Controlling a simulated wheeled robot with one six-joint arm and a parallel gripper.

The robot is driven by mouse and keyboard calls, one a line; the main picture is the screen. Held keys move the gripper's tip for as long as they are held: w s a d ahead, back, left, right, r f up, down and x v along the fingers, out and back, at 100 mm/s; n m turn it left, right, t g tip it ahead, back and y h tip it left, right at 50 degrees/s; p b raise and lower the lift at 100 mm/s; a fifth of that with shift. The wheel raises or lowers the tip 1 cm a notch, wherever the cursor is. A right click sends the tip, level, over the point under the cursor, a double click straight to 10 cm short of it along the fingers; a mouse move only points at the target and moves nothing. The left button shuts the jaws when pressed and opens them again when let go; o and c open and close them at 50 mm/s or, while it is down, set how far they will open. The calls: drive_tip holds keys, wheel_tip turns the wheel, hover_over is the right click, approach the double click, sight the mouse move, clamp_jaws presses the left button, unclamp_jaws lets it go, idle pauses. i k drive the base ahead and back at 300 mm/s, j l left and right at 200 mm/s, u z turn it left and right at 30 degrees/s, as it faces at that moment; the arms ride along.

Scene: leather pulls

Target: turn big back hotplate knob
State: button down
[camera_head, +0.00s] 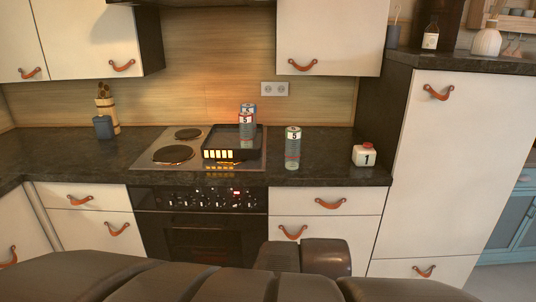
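The cooktop (150,160) is set in the dark counter. On its left half, a black hotplate (188,133) lies at the back and another hotplate (174,154) lies at the front. A dark tray (232,154) covers much of the right half and hides what lies under it. The row of small knobs (205,193) runs along the black oven front below the counter edge. The knobs are too small to tell which one belongs to the big back hotplate or how it is turned. My gripper is not in view.
Two cans (246,128) stand at the tray; another can (293,148) stands right of the cooktop, near a white jar marked 1 (365,155). A utensil holder (107,108) stands left. Drawers with leather pulls (330,204) flank the oven (205,240). Dark rounded shapes fill the bottom edge.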

sight(233, 202)
drive_tip(key=u, duration=0.4)
drive_tip(key=i+l, duration=0.2)
drive_tip(key=i+l+u, duration=0.15)
drive_tip(key=l, duration=0.3)
drive_tip(key=i+l, duration=0.25)
drive_tip(key=i+l+u, duration=0.15)
drive_tip(key=l, duration=0.25)
